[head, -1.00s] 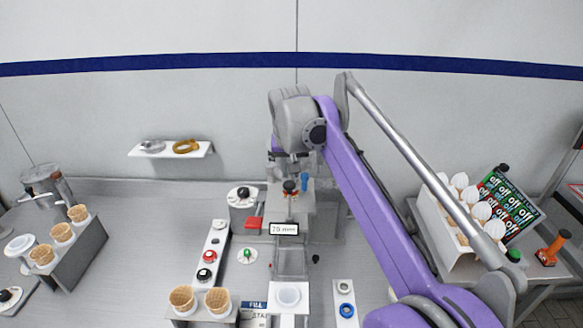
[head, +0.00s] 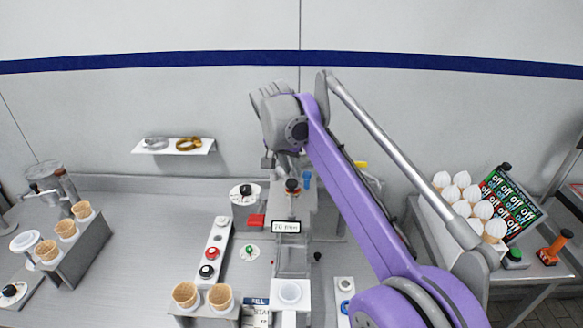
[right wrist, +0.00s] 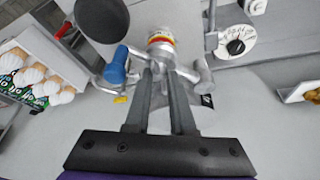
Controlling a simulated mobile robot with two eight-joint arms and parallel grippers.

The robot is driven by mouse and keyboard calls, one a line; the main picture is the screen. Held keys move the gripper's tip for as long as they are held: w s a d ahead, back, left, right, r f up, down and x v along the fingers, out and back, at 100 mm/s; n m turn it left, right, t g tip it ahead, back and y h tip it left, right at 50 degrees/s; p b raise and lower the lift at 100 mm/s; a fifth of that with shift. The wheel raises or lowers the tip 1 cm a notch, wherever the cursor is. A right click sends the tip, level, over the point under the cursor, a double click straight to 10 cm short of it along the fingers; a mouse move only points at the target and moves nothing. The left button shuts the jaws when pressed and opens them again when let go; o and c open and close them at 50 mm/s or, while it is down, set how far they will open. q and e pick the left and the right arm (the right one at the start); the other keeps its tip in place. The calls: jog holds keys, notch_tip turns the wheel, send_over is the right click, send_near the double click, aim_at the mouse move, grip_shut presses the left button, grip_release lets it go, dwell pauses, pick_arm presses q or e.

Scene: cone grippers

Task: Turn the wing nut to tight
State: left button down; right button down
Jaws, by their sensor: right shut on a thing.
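My right gripper (right wrist: 160,70) has its two fingers close together on a grey metal part, which I take to be the wing nut (right wrist: 197,73). In the right wrist view, grey lobes stick out on both sides of the fingertips. A red and yellow banded collar (right wrist: 161,39) sits just beyond them. The fingers hide the nut's middle, and I cannot tell how tight it is. In the head view, my right wrist hides the nut above the grey machine (head: 297,207). My left gripper is not in view.
A blue handle (right wrist: 118,66) stands close left of the fingers in the right wrist view. A white dial (right wrist: 236,44) is at upper right. Cones in a holder (head: 187,295) and a button strip (head: 209,252) stand on the counter. A rack of white-topped cones (head: 462,202) is at right.

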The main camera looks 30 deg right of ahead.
jog(key=c, duration=0.8)
grip_release()
jog(key=shift+o, duration=0.2)
jog(key=v, duration=1)
jog(key=shift+r, duration=0.4)
jog(key=shift+s+f, duration=0.1)
